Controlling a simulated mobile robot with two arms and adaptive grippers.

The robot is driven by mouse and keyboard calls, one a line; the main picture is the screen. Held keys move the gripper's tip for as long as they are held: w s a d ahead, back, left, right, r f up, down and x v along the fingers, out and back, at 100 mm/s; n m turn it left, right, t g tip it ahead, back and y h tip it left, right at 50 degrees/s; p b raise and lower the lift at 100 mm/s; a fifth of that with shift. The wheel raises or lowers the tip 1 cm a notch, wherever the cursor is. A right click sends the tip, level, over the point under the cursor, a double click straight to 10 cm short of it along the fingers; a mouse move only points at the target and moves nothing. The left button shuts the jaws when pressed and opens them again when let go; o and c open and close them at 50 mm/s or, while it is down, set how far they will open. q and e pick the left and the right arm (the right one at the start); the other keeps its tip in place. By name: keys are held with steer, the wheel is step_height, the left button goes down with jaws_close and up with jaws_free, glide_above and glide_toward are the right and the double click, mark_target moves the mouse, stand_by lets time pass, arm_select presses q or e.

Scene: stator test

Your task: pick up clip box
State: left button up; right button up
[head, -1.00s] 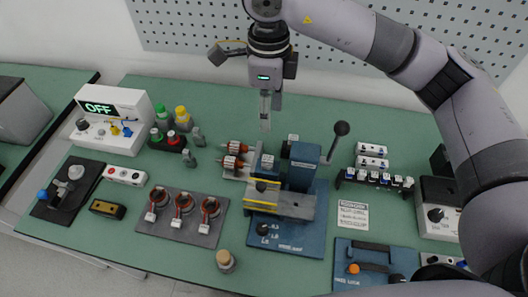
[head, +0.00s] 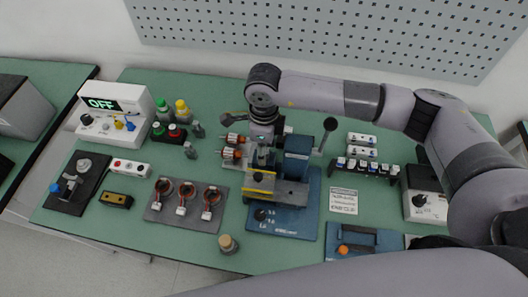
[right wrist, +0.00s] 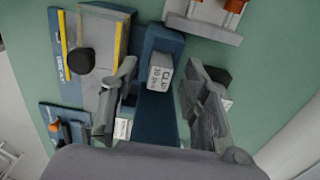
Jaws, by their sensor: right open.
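The clip box is a small white block with dark lettering. In the right wrist view the clip box (right wrist: 160,77) sits on a narrow dark blue part of the blue press. My right gripper (right wrist: 161,68) is open, with one finger on each side of the box and gaps between fingers and box. In the head view my right gripper (head: 262,155) is low over the blue press (head: 299,150). There the arm and gripper largely hide the clip box. My left gripper is not in view.
The press lever knob (head: 330,124) stands up right of the gripper. Red-and-white rotors (head: 230,153) lie close on its left. A grey mat (head: 162,212) with several copper-coloured rings is in front left. A rack of small blocks (head: 368,168) is at right.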

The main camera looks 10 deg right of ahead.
steer(key=shift+f, duration=0.5)
jaws_close()
